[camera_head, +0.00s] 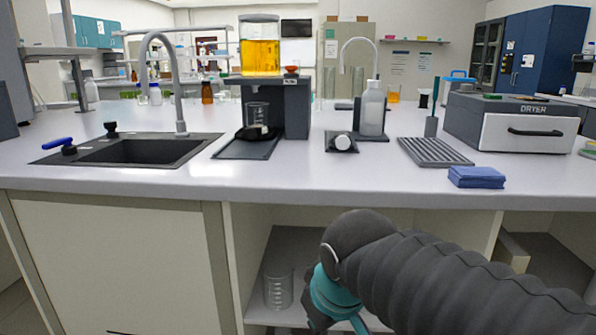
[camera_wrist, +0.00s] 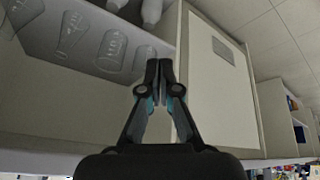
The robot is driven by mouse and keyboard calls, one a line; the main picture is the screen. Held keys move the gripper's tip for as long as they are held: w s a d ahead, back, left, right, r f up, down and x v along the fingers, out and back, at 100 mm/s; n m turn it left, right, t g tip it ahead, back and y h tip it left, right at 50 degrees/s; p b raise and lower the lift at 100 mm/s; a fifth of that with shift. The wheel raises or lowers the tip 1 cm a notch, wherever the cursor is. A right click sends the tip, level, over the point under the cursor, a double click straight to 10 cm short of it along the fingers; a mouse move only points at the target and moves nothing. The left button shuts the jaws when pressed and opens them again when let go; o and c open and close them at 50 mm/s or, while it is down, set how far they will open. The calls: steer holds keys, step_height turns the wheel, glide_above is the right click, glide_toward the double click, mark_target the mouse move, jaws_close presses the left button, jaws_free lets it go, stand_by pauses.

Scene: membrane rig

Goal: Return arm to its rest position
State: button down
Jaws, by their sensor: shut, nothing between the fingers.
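My arm crosses the lower right of the head view, in front of the open shelf under the bench. My gripper shows only in part there, with a teal section at the wrist. In the wrist view my gripper (camera_wrist: 160,72) has its two fingertips together, with nothing between them. The wrist picture is tilted. Behind the fingers are a cabinet door (camera_wrist: 215,85) and a shelf (camera_wrist: 45,40) with glass flasks (camera_wrist: 110,48) and a beaker (camera_wrist: 145,60).
A glass beaker (camera_head: 278,290) stands on the lower shelf, left of my wrist. The bench top (camera_head: 350,185) holds a sink (camera_head: 130,150), a rig with an amber tank (camera_head: 260,55), a white bottle (camera_head: 371,108), a ribbed rack (camera_head: 434,151), blue cloths (camera_head: 477,177) and a dryer (camera_head: 515,125).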

steer(key=s+d+f+m, duration=0.2)
steer(key=s+d+m, duration=0.1)
steer(key=d, duration=0.3)
steer(key=s+d+f+m+h, duration=0.1)
steer(key=s+d+f+m, duration=0.1)
steer(key=d, duration=0.4)
steer(key=shift+s+d+f+m+t, duration=0.2)
steer(key=shift+s+f+m+t, duration=0.2)
steer(key=shift+s+m, duration=0.4)
